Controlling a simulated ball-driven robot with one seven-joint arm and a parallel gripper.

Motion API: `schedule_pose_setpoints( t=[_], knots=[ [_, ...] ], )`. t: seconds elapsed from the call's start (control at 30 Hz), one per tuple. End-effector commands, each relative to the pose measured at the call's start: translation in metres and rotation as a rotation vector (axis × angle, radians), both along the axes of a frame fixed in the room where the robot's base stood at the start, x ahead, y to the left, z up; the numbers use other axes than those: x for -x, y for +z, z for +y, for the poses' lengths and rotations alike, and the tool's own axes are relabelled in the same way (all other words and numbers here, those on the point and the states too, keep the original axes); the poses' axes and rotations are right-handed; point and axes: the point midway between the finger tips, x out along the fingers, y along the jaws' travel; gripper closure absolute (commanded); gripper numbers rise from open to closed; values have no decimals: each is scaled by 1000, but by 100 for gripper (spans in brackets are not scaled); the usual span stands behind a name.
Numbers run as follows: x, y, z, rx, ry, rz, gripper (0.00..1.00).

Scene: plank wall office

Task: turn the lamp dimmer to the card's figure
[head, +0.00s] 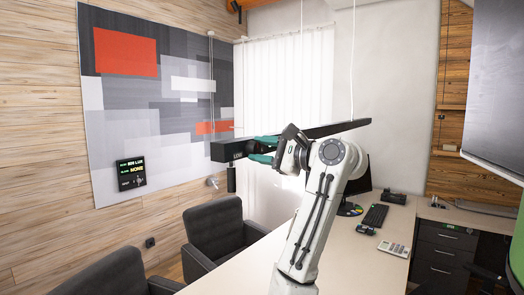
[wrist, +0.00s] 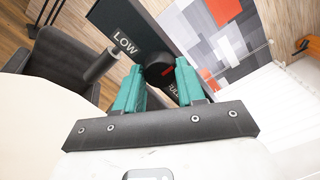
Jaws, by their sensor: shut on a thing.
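The lamp (head: 345,127) is a long dark bar hung on thin cords. Its near left end face carries the word LOW, which also shows large on the lamp's end in the wrist view (wrist: 124,43). In the wrist view a round black dimmer knob (wrist: 153,75) with a red mark sits between LOW and a partly hidden FULL. The red mark lies toward the right side of the knob. My gripper (wrist: 160,69) is shut on the knob, one teal finger each side; it shows in the head view (head: 263,150). A black card (head: 131,173) with small green and white lettering hangs on the wall; its figure is too small to read surely.
A dark cylinder (head: 231,179) hangs below the lamp's left end. Two dark chairs (head: 213,228) stand left of the pale desk (head: 255,262). A screen (head: 497,85) stands at the upper right.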

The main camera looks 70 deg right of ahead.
Motion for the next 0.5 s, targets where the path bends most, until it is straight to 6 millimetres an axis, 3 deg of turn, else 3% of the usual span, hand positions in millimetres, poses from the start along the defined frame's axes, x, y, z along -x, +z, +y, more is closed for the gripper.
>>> schedule_pose_setpoints(
  t=[0.17,0.2,0.43,0.5],
  knots=[
    [1,-3,-2,-5,-3,6,92],
    [1,-3,-2,-5,-4,7,59],
    [0,-2,-1,-2,-2,4,37],
    [0,-1,-1,-1,-2,3,36]
  ],
)
